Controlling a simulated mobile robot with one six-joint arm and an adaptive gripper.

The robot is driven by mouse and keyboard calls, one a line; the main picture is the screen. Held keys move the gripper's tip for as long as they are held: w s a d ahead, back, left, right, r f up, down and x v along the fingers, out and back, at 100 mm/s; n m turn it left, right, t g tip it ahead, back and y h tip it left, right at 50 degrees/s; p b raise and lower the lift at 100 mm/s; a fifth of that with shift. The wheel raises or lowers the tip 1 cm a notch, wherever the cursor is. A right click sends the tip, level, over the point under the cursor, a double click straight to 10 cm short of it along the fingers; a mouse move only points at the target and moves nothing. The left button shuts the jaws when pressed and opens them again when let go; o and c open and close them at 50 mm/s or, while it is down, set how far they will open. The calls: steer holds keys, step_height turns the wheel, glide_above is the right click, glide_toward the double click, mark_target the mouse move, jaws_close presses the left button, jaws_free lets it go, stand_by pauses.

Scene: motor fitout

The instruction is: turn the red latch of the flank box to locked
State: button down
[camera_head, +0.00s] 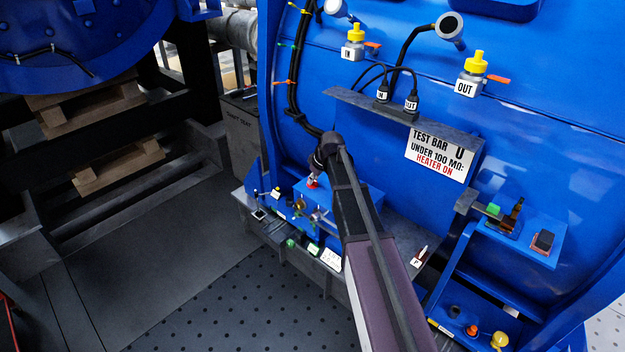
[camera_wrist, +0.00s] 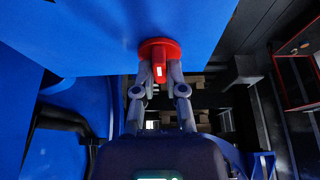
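The red latch (camera_wrist: 159,70) is a round red knob with a raised handle bar and a white mark, on a blue face of the flank box (camera_wrist: 200,30). In the wrist view the bar points down in the picture, toward my gripper. My gripper (camera_wrist: 160,75) has one finger on each side of the bar, close against it, and looks shut on it. A small red bit of the latch (camera_head: 312,183) shows there, and the arm hides part of the box.
A grey bench (camera_head: 262,232) with small fittings and tags runs below the box. A grey ledge (camera_head: 400,110) and a test bar sign (camera_head: 437,155) are above. A blue shelf (camera_head: 550,232) with small parts is at right. The dark floor at left is open.

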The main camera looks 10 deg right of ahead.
steer(key=shift+s+a+m, duration=0.1)
steer(key=shift+m, duration=0.2)
steer(key=m+h, duration=0.1)
steer(key=m, duration=0.2)
steer(key=m+h, duration=0.1)
steer(key=m, duration=0.1)
steer(key=m+h, duration=0.1)
steer(key=m, duration=0.2)
steer(key=shift+a+t, duration=0.1)
steer(key=shift+t, duration=0.2)
steer(key=m+h, duration=0.2)
steer(key=m, duration=0.2)
steer(key=shift+m, duration=0.4)
steer(key=m+g+h, duration=0.1)
steer(key=m, duration=0.3)
steer(key=shift+g, duration=0.4)
steer(key=shift+m, duration=0.3)
steer(key=c, duration=0.7)
jaws_free()
